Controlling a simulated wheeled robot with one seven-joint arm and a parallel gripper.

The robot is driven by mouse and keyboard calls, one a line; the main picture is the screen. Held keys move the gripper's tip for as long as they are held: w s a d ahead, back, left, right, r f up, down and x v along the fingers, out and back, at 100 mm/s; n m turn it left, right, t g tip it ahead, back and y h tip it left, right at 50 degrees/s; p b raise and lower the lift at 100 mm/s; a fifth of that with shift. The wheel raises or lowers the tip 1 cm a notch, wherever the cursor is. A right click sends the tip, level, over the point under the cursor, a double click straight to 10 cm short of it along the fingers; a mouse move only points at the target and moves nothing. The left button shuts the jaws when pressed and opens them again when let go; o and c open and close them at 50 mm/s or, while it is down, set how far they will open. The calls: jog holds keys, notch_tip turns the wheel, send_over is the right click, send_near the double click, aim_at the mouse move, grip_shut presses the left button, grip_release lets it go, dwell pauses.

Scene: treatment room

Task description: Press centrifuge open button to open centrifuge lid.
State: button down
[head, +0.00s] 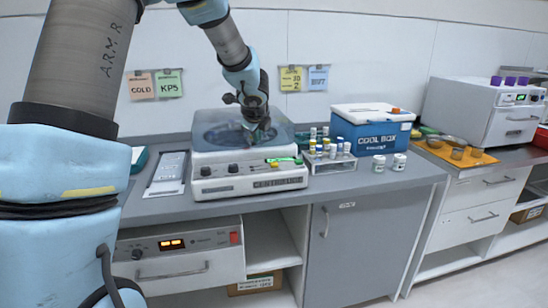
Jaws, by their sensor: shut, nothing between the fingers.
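The centrifuge (215,188) is a white box on the grey counter. Its front panel has dark knobs and a printed label, with a green strip (284,160) at the upper right of the front. Its see-through bluish lid (212,122) appears to lie down over the dark round bowl. My gripper (257,137) points down over the right part of the lid, above and behind the green strip. It is shut and empty. I cannot tell whether its tips touch the lid. The open button is too small to make out for certain.
Right of the centrifuge are a rack of capped vials (333,164), a blue cool box (372,134) and two white jars (399,161). A white tray (166,175) lies to the left. A white machine (470,112) stands far right. The counter's front strip is clear.

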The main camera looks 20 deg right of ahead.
aim_at(275, 165)
jog(key=d+r+m+h, duration=0.1)
jog(key=d+r+m, duration=0.1)
jog(key=d, duration=0.4)
jog(key=shift+w+m+p, duration=0.2)
jog(key=shift+m+p, duration=0.15)
jog(key=shift+m, duration=0.45)
jog(key=shift+a+f, duration=0.1)
jog(key=shift+f, duration=0.05)
notch_tip(275, 165, down, 9)
jog(key=b, duration=0.8)
jog(key=shift+r, duration=0.2)
jog(key=shift+f+b, duration=0.1)
jog(key=shift+b, duration=0.2)
dwell(0.4)
jog(key=shift+f+b, duration=0.35)
jog(key=shift+b, duration=0.1)
jog(key=shift+f+b, duration=0.55)
dwell(0.7)
dwell(0.3)
jog(key=shift+r+p, duration=0.85)
jog(key=shift+r, duration=0.15)
